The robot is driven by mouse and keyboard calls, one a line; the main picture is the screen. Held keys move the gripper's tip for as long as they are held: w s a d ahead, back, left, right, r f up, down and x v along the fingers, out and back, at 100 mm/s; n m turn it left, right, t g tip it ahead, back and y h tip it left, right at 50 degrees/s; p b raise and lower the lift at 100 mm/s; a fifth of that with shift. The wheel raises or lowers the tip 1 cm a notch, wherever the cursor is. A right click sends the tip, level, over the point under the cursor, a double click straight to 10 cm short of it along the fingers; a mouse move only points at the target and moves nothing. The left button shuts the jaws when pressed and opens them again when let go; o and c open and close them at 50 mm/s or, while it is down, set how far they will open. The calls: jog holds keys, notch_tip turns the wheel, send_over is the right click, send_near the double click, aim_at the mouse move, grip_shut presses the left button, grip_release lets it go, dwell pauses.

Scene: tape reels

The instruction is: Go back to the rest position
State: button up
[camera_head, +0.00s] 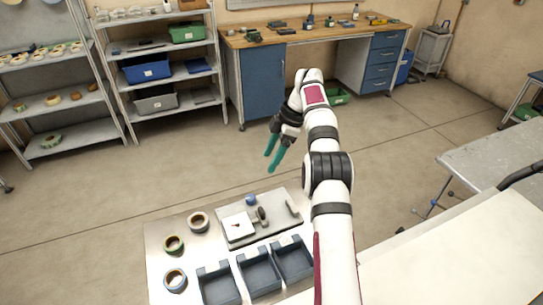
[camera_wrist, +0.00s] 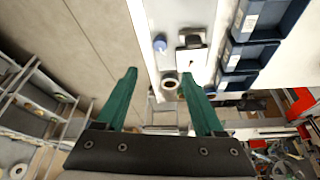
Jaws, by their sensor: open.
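My gripper (camera_head: 271,163) is raised above and beyond the far edge of the work table (camera_head: 158,228). It points down and its two green fingers are apart with nothing between them. In the wrist view the open fingers (camera_wrist: 158,74) frame floor and part of the table edge. Three tape reels lie at the left of the table: a brown-grey one (camera_head: 198,221), a green one (camera_head: 174,244) and a blue-grey one (camera_head: 175,280). One reel shows near the right finger in the wrist view (camera_wrist: 169,83), well below it.
Dark blue bins (camera_head: 218,285) stand along the table's front. A grey plate (camera_head: 275,232) behind them carries a white card and small fittings, with a blue knob (camera_head: 251,200) at its back. Shelves (camera_head: 170,55) and a workbench (camera_head: 310,35) stand farther off. Open floor lies between.

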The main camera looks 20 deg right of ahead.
jog(key=s+a+r+m+h, duration=0.1)
jog(key=s+a+r+m, duration=0.45)
jog(key=s, duration=0.25)
jog(key=s+a+r+m, duration=0.5)
jog(key=s+a+r, duration=0.2)
jog(key=s, duration=0.2)
jog(key=s+a+f+m, duration=0.1)
jog(key=s+f+m, duration=0.1)
jog(key=s, duration=0.6)
jog(key=s+a+f+m+h, duration=0.1)
jog(key=s+a+f+m, duration=0.1)
jog(key=s+m, duration=0.3)
jog(key=s+a+f+m+g, duration=0.1)
jog(key=s+f+m, duration=0.2)
jog(key=s, duration=0.7)
jog(key=shift+s+a+f, duration=0.2)
jog(key=shift+s+a, duration=0.2)
